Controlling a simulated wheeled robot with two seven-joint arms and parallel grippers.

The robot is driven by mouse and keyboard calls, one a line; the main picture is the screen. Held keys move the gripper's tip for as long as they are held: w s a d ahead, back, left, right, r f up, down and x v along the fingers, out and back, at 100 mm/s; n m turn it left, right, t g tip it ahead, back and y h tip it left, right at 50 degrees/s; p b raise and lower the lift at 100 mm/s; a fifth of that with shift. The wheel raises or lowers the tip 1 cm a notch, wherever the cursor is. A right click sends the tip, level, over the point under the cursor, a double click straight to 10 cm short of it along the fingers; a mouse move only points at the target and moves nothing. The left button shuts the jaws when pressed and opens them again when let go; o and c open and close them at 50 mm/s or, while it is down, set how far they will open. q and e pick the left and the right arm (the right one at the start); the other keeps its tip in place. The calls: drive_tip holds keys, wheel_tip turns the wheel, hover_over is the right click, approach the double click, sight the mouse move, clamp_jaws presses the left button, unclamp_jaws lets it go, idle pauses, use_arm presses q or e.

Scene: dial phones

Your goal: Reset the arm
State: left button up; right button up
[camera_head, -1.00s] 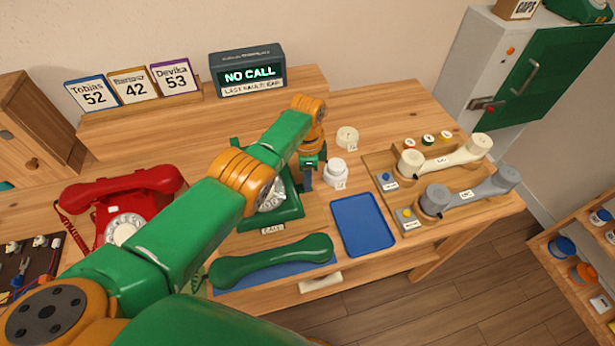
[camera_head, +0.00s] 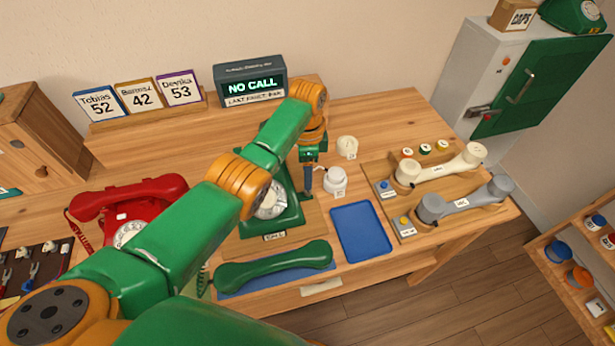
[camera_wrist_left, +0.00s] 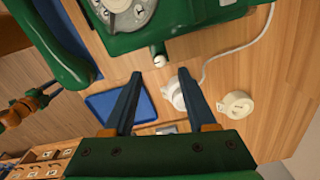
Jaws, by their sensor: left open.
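My left arm reaches over the green dial phone (camera_head: 285,222) in the head view. My left gripper (camera_head: 308,188) points down between that phone and a white round knob-like piece (camera_head: 335,181). In the left wrist view the gripper (camera_wrist_left: 160,73) is open, with nothing between its two dark fingers. The phone (camera_wrist_left: 165,42) lies beyond the fingertips there, and the white piece (camera_wrist_left: 178,97) is beside the right finger. The green handset (camera_head: 274,267) lies off the phone on a blue mat.
A red phone (camera_head: 128,207) stands left. A blue tray (camera_head: 361,231) and a board with cream (camera_head: 440,170) and grey (camera_head: 463,205) handsets are right. A second cream cap (camera_head: 347,147) sits behind. The display (camera_head: 250,84) reads NO CALL. Bare wood lies behind the cap.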

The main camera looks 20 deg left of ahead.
use_arm(q)
drive_tip(key=shift+r, duration=0.4)
